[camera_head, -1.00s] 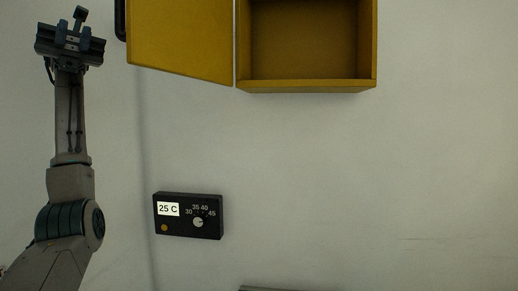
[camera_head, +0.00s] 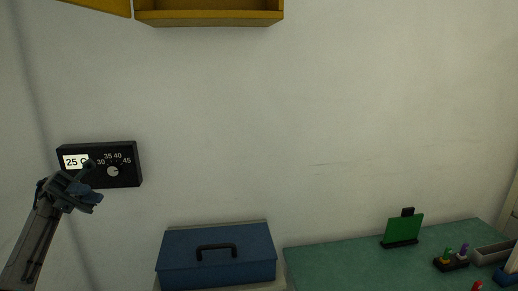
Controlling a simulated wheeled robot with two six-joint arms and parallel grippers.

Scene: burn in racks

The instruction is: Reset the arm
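My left gripper (camera_head: 88,190) is at the left edge, on an arm rising from the lower left. It is in front of the lower left part of a black wall controller (camera_head: 128,176) and partly covers its display, which reads 25 C. Whether it touches the controller cannot be told. It is small and turned, so the gap between its fingers cannot be made out. No held thing is seen in it. My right gripper is out of view.
A yellow wall cabinet (camera_head: 210,18) with its door (camera_head: 105,4) open is at the top. Below are a blue case (camera_head: 215,262) and a green-topped table (camera_head: 345,262) bearing a green board (camera_head: 403,229) and small holders. The wall between is clear.

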